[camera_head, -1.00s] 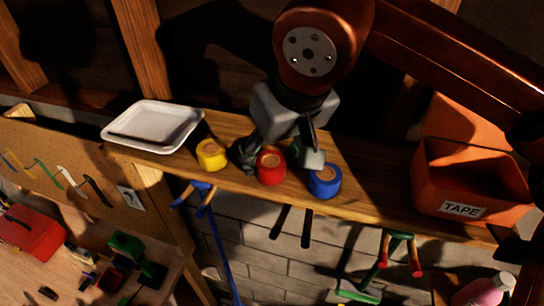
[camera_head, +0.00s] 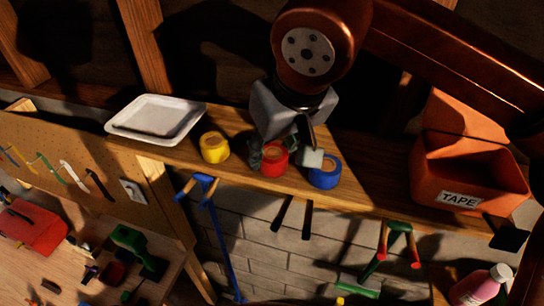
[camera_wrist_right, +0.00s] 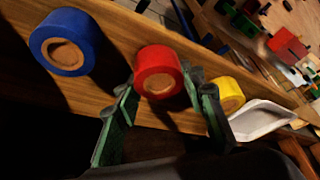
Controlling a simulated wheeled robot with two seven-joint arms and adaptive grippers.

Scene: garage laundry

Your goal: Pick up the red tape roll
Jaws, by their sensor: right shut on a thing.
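The red tape roll (camera_head: 273,168) is on the wooden shelf, between the yellow and blue rolls. My right gripper (camera_head: 280,156) reaches down from above with its fingers on either side of the red roll, shut on it. In the right wrist view the red roll (camera_wrist_right: 158,71) sits between the green-faced fingers (camera_wrist_right: 163,88). I see no clear gap under the roll. My left gripper is not in view.
The yellow roll (camera_head: 214,149) is close on the left and the blue roll (camera_head: 325,174) close on the right. A white tray (camera_head: 119,124) lies farther left. An orange bin labelled TAPE (camera_head: 424,178) stands at the right. Tools hang below the shelf's front edge.

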